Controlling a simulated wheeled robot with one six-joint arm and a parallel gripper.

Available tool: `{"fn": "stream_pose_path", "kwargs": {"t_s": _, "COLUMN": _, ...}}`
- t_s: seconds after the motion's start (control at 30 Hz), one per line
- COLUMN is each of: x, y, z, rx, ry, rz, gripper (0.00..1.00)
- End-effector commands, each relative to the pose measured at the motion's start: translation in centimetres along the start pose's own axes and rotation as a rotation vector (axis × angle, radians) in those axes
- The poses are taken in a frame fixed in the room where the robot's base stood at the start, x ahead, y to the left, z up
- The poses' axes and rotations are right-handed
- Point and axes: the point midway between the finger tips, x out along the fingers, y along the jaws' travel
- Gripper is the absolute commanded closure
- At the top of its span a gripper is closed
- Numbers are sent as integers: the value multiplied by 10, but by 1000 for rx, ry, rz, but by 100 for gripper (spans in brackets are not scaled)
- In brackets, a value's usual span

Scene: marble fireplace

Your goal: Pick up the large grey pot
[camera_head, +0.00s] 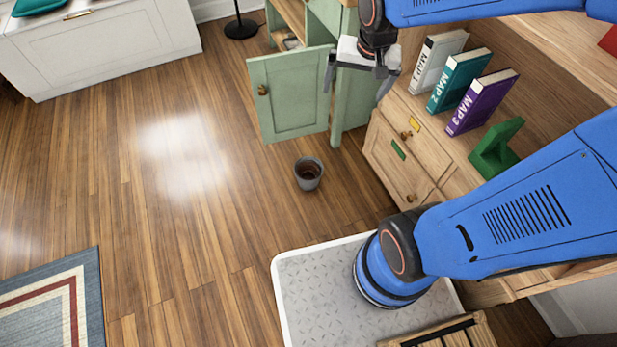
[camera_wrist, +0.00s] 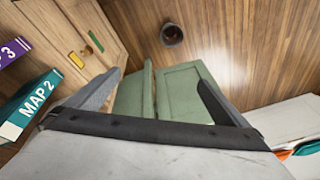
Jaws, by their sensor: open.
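The grey pot (camera_head: 309,174) stands upright on the wooden floor, in front of the open green cabinet door, with dark brown showing inside it. It also shows in the wrist view (camera_wrist: 172,34), near the top middle. My gripper (camera_head: 358,82) is open and empty, high up beside the green cabinet and apart from the pot. In the wrist view its two fingers (camera_wrist: 160,95) are spread wide, with the green cabinet seen between them.
The green cabinet's door (camera_head: 290,95) stands open behind the pot. A wooden drawer unit (camera_head: 400,160) with books (camera_head: 483,102) and a green object (camera_head: 497,148) is on the right. Open floor (camera_head: 190,220) lies to the left, with a rug (camera_head: 50,310) at lower left.

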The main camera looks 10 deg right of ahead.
Motion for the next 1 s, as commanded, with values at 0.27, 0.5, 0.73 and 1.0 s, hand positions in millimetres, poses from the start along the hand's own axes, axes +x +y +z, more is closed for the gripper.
{"fn": "stream_pose_path", "kwargs": {"t_s": 0.27, "x": 57, "y": -22, "z": -25, "rx": 111, "ry": -44, "rz": 17, "gripper": 0}}
{"fn": "stream_pose_path", "kwargs": {"t_s": 0.5, "x": 110, "y": -40, "z": -40, "rx": 208, "ry": -77, "rz": 35, "gripper": 0}}
{"fn": "stream_pose_path", "kwargs": {"t_s": 0.73, "x": 165, "y": -54, "z": -48, "rx": 300, "ry": -105, "rz": 56, "gripper": 0}}
{"fn": "stream_pose_path", "kwargs": {"t_s": 1.0, "x": 233, "y": -69, "z": -49, "rx": 408, "ry": -135, "rz": 86, "gripper": 0}}
